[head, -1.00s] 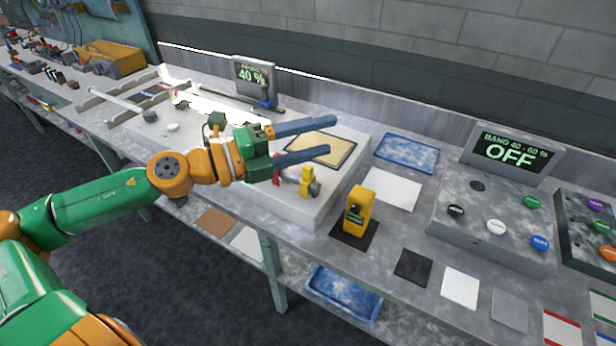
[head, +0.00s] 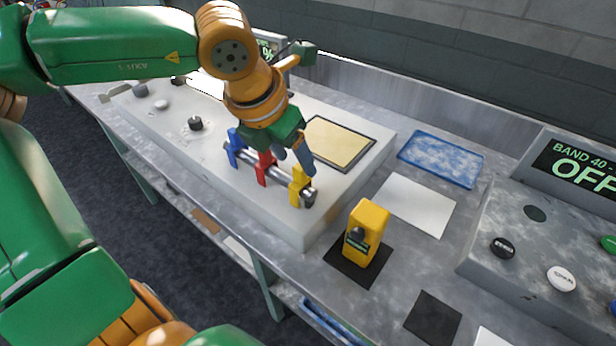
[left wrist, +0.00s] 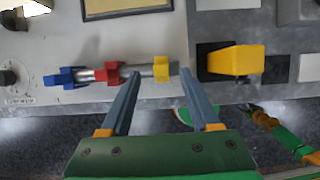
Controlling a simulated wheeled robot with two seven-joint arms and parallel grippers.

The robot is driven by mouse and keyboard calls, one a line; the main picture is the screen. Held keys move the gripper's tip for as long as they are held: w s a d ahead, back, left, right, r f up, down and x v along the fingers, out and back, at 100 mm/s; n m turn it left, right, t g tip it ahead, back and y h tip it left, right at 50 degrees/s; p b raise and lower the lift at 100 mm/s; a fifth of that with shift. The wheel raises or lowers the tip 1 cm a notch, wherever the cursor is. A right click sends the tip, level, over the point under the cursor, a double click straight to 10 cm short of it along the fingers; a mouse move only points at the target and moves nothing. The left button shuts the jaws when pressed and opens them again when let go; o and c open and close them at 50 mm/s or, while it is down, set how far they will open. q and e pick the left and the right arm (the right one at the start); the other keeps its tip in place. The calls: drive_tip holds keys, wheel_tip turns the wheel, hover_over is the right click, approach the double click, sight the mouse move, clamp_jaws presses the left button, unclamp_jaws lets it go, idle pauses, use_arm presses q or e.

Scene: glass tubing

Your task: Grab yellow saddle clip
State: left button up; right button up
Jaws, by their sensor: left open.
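The yellow saddle clip (head: 297,187) sits at the near right end of a grey rod on the white bench block, beside a red clip (head: 264,168) and a blue clip (head: 235,147). My left gripper (head: 298,164) is open and points down just above and behind the yellow clip. In the left wrist view the yellow clip (left wrist: 162,68) appears between the two fingertips (left wrist: 160,74), nearer the right one. Nothing is held; whether a finger touches the clip cannot be told. My right gripper is not clearly seen.
A yellow device (head: 368,226) stands on a black mat right of the white block (head: 300,230). A tan pad (head: 340,143) lies behind the clips. A blue tray (head: 441,158) and white sheet (head: 416,205) lie further right. A button panel (head: 510,215) is at far right.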

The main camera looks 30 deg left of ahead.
sight(298, 168)
use_arm(q)
drive_tip(key=x, duration=0.4)
drive_tip(key=shift+d+f+p, duration=0.1)
drive_tip(key=shift+f+p, duration=0.25)
drive_tip(key=shift+p, duration=0.05)
drive_tip(key=shift+w, duration=0.2)
drive_tip(key=shift+s, duration=0.3)
drive_tip(key=c, duration=0.8)
drive_tip(key=shift+w, duration=0.1)
clamp_jaws()
drive_tip(key=shift+r, duration=0.1)
